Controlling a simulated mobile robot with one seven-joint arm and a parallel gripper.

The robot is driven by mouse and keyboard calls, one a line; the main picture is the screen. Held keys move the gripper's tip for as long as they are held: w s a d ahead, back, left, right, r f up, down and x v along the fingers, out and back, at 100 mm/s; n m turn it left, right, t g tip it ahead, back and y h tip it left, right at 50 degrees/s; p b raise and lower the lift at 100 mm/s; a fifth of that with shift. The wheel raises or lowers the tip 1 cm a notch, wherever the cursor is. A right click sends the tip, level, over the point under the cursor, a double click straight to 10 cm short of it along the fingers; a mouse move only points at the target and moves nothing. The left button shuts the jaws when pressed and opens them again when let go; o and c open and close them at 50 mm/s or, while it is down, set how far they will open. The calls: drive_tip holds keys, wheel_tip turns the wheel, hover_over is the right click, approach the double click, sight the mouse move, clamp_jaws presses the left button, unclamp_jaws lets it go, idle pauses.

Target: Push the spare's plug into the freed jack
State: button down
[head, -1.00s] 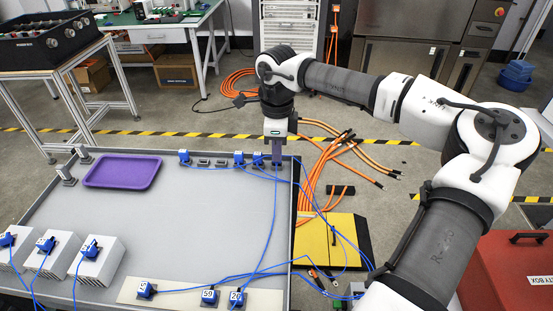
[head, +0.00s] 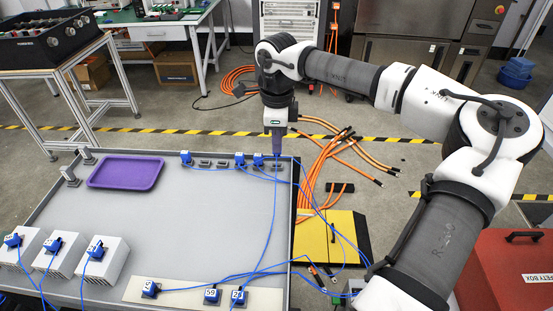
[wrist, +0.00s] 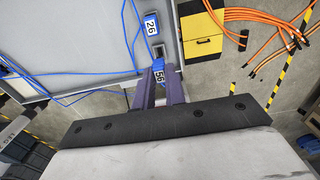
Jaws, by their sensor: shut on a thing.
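My gripper (head: 277,153) is at the back right corner of the grey table, its purple fingers pointing down. In the wrist view the fingers (wrist: 158,72) are shut on a blue plug (wrist: 159,66) with a white tag that seems to read 56 or 59. A grey jack (wrist: 158,50) shows just beyond the plug; whether they touch I cannot tell. A seated blue plug tagged 26 (wrist: 151,22) is beside that jack.
A purple tray (head: 125,172) lies at the table's back left. Blue units on heatsinks (head: 107,262) stand front left; several tagged units sit on a pale strip (head: 183,295). Blue cables cross the table's right side. The table's middle is clear.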

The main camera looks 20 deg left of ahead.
drive_tip(key=shift+r, duration=0.1)
drive_tip(key=shift+r+p, duration=1.3)
drive_tip(key=shift+r, duration=0.6)
